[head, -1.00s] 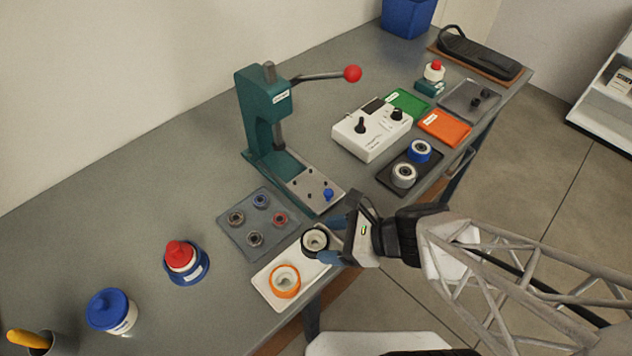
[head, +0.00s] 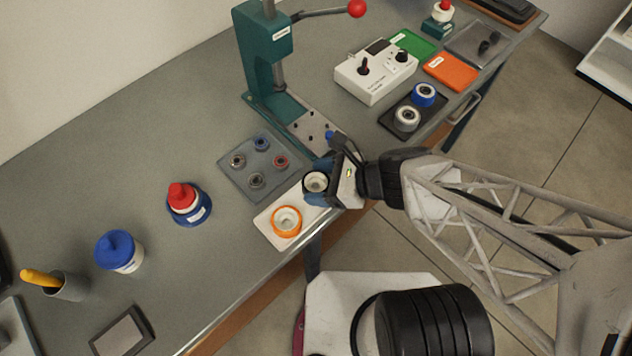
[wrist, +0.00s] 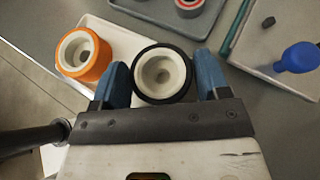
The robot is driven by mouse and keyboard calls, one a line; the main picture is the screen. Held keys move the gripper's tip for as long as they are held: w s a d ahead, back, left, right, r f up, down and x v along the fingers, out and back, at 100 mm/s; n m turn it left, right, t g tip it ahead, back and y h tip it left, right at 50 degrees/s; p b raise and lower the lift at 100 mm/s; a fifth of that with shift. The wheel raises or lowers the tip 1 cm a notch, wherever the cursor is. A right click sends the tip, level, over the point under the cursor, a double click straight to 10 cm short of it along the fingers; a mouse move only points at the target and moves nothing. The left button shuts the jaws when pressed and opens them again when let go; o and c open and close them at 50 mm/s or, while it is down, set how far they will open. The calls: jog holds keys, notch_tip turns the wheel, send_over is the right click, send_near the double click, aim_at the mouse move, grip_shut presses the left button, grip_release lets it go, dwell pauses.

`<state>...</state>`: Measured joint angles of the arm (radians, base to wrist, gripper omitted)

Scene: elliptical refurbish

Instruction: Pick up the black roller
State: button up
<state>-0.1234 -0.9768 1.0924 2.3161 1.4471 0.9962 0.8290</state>
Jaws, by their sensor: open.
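The black roller (wrist: 162,73), a black ring with a white hub, stands on the white tray (wrist: 97,31) beside the orange roller (wrist: 84,55). In the head view the black roller (head: 315,183) is partly covered by my gripper (head: 323,187). In the wrist view my gripper (wrist: 165,82) is open, with one blue finger on each side of the black roller. Small gaps seem to show between fingers and roller; contact is not clear. The orange roller (head: 286,221) also shows in the head view, at the tray's near end.
A grey tray (head: 232,172) with several small bearings lies just behind the white tray. The green press (head: 263,50) and its base plate with a blue knob (wrist: 298,57) stand close by. A black tray (head: 387,122) holds blue and white rollers. The left tabletop has free room.

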aim_at(319, 182)
jog(key=c, duration=0.6)
jog(key=shift+o, duration=0.2)
jog(key=shift+r, duration=0.2)
notch_tip(319, 182, up, 10)
jog(key=shift+f, duration=0.15)
dwell(0.3)
jog(key=shift+w, duration=0.15)
dwell(0.6)
jog(key=w+a, duration=0.1)
jog(key=w, duration=1.3)
jog(key=shift+a+f, duration=0.2)
jog(key=shift+f, duration=0.15)
